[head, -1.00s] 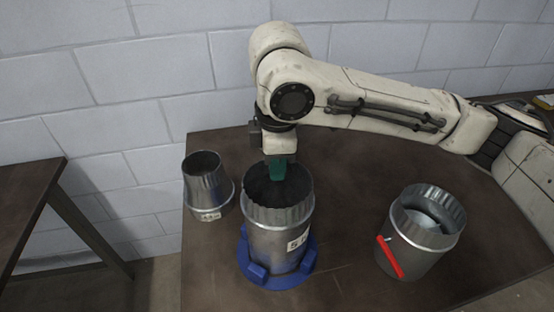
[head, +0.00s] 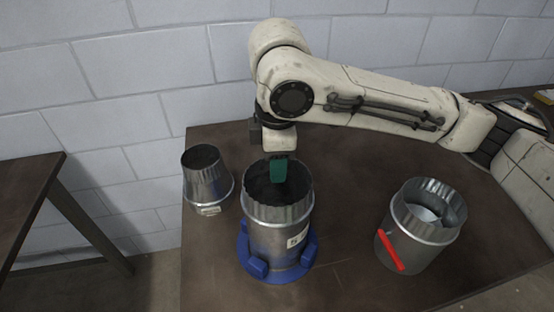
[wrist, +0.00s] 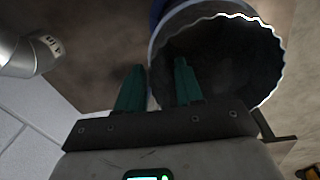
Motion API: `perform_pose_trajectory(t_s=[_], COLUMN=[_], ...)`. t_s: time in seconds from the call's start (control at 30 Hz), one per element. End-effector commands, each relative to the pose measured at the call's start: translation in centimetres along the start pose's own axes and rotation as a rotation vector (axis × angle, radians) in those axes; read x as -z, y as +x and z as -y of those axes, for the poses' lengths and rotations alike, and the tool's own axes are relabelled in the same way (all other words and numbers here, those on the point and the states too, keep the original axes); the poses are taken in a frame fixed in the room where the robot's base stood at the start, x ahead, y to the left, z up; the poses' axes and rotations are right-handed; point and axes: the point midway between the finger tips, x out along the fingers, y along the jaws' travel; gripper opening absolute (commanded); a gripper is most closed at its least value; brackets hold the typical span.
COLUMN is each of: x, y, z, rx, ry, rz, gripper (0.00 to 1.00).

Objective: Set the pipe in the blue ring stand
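The pipe (head: 275,212), a galvanised metal tube with a crimped upper rim and a white label, stands about upright inside the blue ring stand (head: 257,266) on the table. Its lower end is hidden by the ring. My gripper (head: 278,173) is at the far part of the pipe's rim. In the wrist view, one green finger of my gripper (wrist: 158,76) is outside the pipe and the other is inside its mouth. The pipe's rim (wrist: 272,42) passes between the fingers, with a visible gap, so the gripper looks open.
A tapered metal duct (head: 207,182) stands left of the pipe. A wider metal container with a red handle (head: 390,252) stands to the right. The brown table (head: 345,215) is bare between them. A wall is close behind.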

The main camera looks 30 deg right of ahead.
Motion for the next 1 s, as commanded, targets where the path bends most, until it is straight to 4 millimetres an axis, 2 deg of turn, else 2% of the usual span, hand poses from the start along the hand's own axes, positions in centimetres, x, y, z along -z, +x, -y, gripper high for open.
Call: perform_pose_trajectory(t_s=[0.23, 0.37, 0.8, 1.0], x=[0.0, 0.0, 0.1, 0.0], y=[0.0, -0.7, -8.4, -10.4], z=[0.0, 0.0, 0.0, 0.0], rx=[0.001, 0.000, -0.002, -0.001], ry=[0.000, -0.001, -0.001, 0.000], rz=[0.001, 0.000, -0.001, 0.001], gripper=[0.38, 0.38, 0.38, 0.38])
